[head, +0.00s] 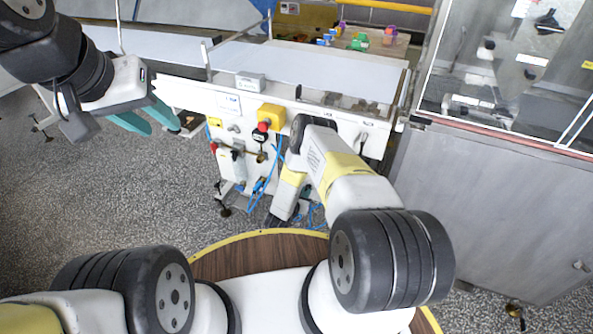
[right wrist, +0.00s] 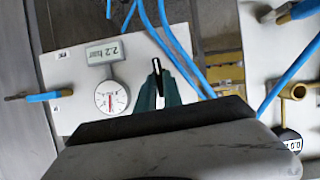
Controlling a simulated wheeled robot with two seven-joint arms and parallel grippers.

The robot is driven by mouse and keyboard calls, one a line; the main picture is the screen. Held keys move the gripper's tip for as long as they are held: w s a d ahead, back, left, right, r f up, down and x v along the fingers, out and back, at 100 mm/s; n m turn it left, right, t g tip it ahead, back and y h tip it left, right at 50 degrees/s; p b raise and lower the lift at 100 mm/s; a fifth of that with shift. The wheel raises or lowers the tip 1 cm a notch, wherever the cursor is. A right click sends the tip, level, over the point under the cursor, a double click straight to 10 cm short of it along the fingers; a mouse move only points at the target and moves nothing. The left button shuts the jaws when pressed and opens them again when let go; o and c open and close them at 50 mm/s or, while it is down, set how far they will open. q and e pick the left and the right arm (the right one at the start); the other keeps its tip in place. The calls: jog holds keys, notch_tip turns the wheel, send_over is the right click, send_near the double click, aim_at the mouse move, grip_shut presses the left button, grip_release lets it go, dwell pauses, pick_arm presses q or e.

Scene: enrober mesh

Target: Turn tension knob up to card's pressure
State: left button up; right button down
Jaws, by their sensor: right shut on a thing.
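In the right wrist view, my right gripper (right wrist: 157,92) is shut on a small knob (right wrist: 157,68), mostly hidden between the teal fingers; a dark and pale strip of it shows. To its left on the white panel (right wrist: 75,85) are a round dial gauge (right wrist: 111,97) with a red needle and a grey display (right wrist: 104,53), upside down, that appears to read 2.2 bar. In the head view the right gripper is hidden by my arm. My left gripper (head: 147,119) is open and empty, above the floor left of the machine. I cannot make out the card's pressure.
In the head view, the machine (head: 290,100) has a yellow box with a red button (head: 264,126). A grey cabinet (head: 480,210) stands right.

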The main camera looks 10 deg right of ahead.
dwell(0.4)
jog(key=c, duration=1.5)
grip_release()
jog(key=v, duration=0.8)
jog(key=shift+d, duration=0.1)
